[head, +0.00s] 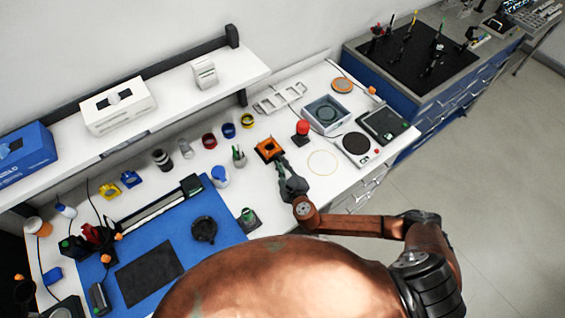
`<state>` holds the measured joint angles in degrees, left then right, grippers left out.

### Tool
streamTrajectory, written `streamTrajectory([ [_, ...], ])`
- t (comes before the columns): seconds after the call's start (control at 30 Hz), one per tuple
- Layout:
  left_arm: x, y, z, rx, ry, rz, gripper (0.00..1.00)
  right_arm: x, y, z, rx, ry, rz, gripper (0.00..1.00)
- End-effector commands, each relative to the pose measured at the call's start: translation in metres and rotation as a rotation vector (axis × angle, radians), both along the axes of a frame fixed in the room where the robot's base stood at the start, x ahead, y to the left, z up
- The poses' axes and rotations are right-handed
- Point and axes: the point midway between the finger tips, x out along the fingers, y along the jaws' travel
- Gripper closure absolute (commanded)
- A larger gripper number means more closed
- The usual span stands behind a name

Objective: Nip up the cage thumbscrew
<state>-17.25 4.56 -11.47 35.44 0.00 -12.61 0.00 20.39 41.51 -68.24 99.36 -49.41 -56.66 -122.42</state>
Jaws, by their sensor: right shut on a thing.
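My right gripper (277,162) reaches in from the right over the white bench. It is shut on the near side of an orange square block with a dark centre (268,147), which may be the cage. I cannot make out the thumbscrew at this size; the fingers hide part of the block's near edge. My left gripper is not in view.
Left of the block are a white-and-blue bottle (220,177), a green-topped holder (239,157) and several coloured rings. A red-topped item (302,130) stands close to its right. A blue mat (165,235) lies nearer left; a shelf (150,95) overhangs the back.

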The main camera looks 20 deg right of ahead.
Motion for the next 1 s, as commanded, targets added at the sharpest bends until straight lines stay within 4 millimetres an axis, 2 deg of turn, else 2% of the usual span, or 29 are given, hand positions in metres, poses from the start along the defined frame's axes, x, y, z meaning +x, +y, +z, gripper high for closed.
streamTrajectory([
  [0.3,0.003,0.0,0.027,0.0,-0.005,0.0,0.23,0.001,-0.004,0.005,0.217,0.08,-0.005,1.0],
  [0.5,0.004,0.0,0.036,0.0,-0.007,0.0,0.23,0.001,-0.006,0.005,0.398,0.144,-0.005,1.0],
  [1.0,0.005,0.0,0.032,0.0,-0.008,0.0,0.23,0.004,-0.01,0.003,0.804,0.289,-0.004,1.0],
])
